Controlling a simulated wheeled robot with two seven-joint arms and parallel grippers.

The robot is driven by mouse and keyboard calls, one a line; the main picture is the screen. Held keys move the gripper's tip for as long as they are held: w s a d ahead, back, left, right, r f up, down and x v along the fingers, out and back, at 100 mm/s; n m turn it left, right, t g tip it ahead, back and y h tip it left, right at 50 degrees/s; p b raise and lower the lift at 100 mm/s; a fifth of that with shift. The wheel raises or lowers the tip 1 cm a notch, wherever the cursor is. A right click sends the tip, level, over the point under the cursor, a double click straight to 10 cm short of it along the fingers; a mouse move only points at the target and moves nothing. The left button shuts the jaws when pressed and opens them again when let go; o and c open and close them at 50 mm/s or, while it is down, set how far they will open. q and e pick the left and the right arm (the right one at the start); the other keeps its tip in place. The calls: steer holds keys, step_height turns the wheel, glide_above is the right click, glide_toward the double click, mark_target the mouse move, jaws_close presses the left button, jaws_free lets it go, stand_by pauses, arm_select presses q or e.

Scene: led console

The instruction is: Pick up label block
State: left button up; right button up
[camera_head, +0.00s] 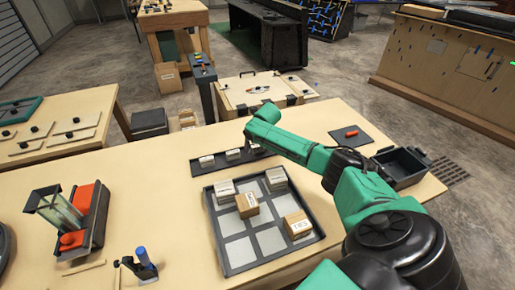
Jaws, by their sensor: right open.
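Small pale blocks with dark print, which look like label blocks, stand on a narrow dark strip (220,166). One pale block (207,161) is at its left and another pale block (233,154) is near its middle. A divided dark tray (240,268) in front holds more pale blocks, such as the back-left block (225,191), and brown boxes, one marked "TIES" (298,226). My right gripper (255,140) is open at the end of my green arm, above the strip's right end. Its fingers are mostly hidden by the wrist. My left gripper is out of view.
A red and grey fixture (92,215) and a blue-topped tool (143,262) stand on the left of the table. A dark mat with a red piece (351,133) and an empty dark bin (402,168) are at the right. Bare tabletop lies left of the tray.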

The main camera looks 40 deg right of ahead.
steer(key=c, duration=1.4)
steer(key=shift+r, duration=0.2)
